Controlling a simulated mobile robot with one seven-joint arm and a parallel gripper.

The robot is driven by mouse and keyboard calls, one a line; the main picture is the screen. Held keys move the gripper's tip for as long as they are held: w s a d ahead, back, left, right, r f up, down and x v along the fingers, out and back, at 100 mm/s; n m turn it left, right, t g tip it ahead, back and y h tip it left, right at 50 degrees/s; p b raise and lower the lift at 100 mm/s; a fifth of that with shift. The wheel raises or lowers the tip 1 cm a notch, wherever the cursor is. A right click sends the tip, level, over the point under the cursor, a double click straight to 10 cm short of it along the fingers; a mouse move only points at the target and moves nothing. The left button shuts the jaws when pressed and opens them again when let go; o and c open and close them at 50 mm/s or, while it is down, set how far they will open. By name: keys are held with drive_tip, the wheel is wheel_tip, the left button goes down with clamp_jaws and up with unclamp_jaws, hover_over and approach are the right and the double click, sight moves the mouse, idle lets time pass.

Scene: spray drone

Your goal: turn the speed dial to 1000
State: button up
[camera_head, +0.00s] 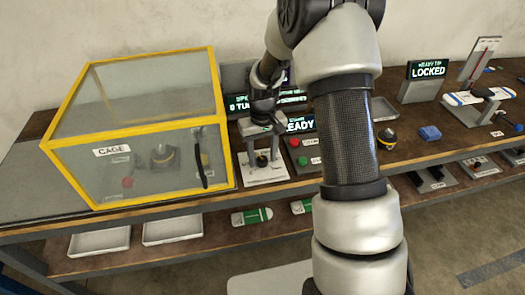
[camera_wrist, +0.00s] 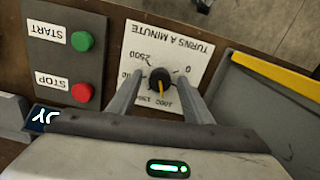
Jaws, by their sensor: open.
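The speed dial is a dark round knob (camera_wrist: 159,76) with a yellow pointer, on a white plate (camera_wrist: 180,45) lettered TURNS A MINUTE. The wrist view shows the plate upside down. The pointer aims down in that view, toward the partly hidden numbers at the plate's lower edge; I cannot tell its exact reading. My gripper (camera_wrist: 160,84) is open, with one finger on each side of the knob. Contact with the knob cannot be made out. In the head view my gripper (camera_head: 262,151) is over the plate (camera_head: 264,179), partly hiding the knob.
A yellow-framed cage (camera_head: 62,150) stands close to the left of the dial. A panel with a green START button (camera_wrist: 82,41) and a red STOP button (camera_wrist: 82,92) is on the other side. Display screens stand behind. A black-and-yellow knob (camera_head: 387,138) and a blue block (camera_head: 429,133) lie farther right.

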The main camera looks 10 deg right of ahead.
sight(262, 160)
wheel_tip(262, 160, up, 18)
drive_tip(key=p, duration=0.1)
drive_tip(key=shift+f, duration=0.25)
drive_tip(key=s+r+t+p, duration=0.3)
drive_tip(key=s+r+p, duration=0.1)
drive_tip(key=s+r, duration=0.85)
drive_tip(key=s+r+m+t+p, duration=0.1)
drive_tip(key=s+r, duration=0.5)
drive_tip(key=s, duration=0.6)
drive_tip(key=shift+s+d+t+p, duration=0.2)
drive_tip(key=shift+t+p, duration=0.6)
drive_tip(key=shift+p, duration=0.3)
